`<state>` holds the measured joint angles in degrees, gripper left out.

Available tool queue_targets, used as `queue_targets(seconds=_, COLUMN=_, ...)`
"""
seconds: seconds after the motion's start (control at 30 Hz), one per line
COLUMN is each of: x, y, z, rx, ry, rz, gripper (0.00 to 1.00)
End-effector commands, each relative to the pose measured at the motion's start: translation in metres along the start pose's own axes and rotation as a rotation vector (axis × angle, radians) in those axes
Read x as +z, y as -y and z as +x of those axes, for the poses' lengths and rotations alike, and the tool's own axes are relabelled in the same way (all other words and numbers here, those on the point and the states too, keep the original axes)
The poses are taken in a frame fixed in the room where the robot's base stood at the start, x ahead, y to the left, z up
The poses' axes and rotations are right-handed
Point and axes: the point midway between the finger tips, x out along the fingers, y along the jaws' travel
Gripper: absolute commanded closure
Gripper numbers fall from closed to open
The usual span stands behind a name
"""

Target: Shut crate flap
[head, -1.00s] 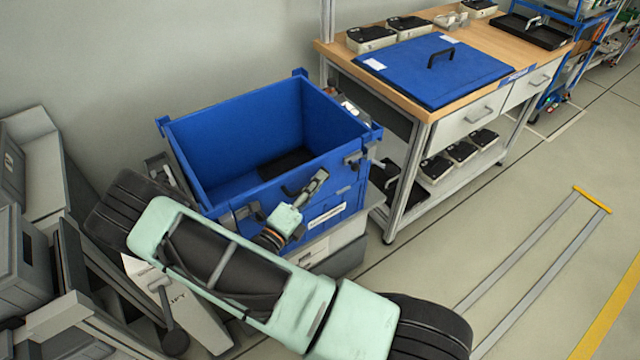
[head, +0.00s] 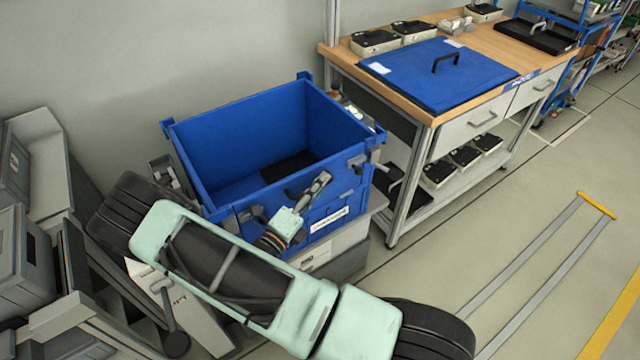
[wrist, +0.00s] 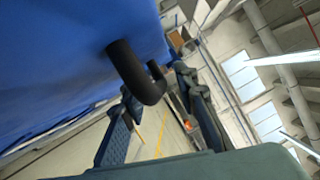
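The blue crate (head: 235,130) stands by the wall, open at the top, with a dark patch on its floor inside. Its front side, facing me, carries the flap (head: 350,192), with dark latch parts near both ends and a white label. How far the flap stands from shut is hard to tell. My gripper (head: 322,180) is at the front side, near its upper edge. In the wrist view, a black bar handle (wrist: 137,80) sticks out from a blue panel (wrist: 60,70). My gripper's two fingers (wrist: 160,118) are spread apart close to the handle; contact cannot be told.
A wooden-topped workbench (head: 420,112) stands to the right, holding a blue lid (head: 440,85) with a black handle and several black-topped boxes. Grey bins (head: 25,255) crowd the left. The floor at the right is open, with a yellow-ended metal frame (head: 540,250) lying there.

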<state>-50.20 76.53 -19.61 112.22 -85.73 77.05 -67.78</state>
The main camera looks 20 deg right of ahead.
Motion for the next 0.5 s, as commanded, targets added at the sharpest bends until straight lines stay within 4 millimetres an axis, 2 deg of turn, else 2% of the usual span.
queue_targets(seconds=0.4, x=0.002, y=-0.001, z=-0.082, rx=0.003, ry=0.005, rz=0.001, gripper=0.73)
queue_targets(seconds=0.5, x=0.002, y=0.0, z=-0.097, rx=0.001, ry=0.004, rz=0.002, gripper=0.73)
